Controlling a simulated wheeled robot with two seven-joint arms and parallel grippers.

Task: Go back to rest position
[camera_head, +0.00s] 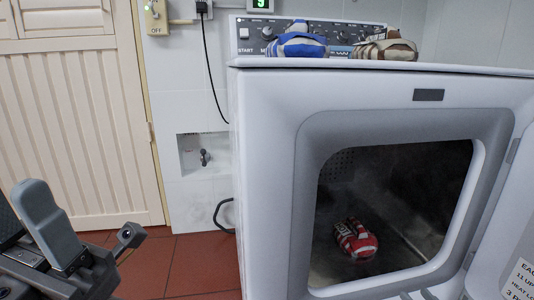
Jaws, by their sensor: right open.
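My right gripper (432,294) shows only as small tips at the bottom edge, in front of the washer's lower door rim. It is open, and I see nothing between the tips. Most of it is below the picture. At the lower left are grey parts of my left arm, with an upright rounded slab. The view does not show whether the left jaws are open or shut.
The white washer (270,150) has its door (510,220) swung open to the right. A red-and-white item (355,239) lies inside. A blue item (297,43) and a brown-and-white item (388,47) lie on top. Red floor tiles (185,265) are clear on the left.

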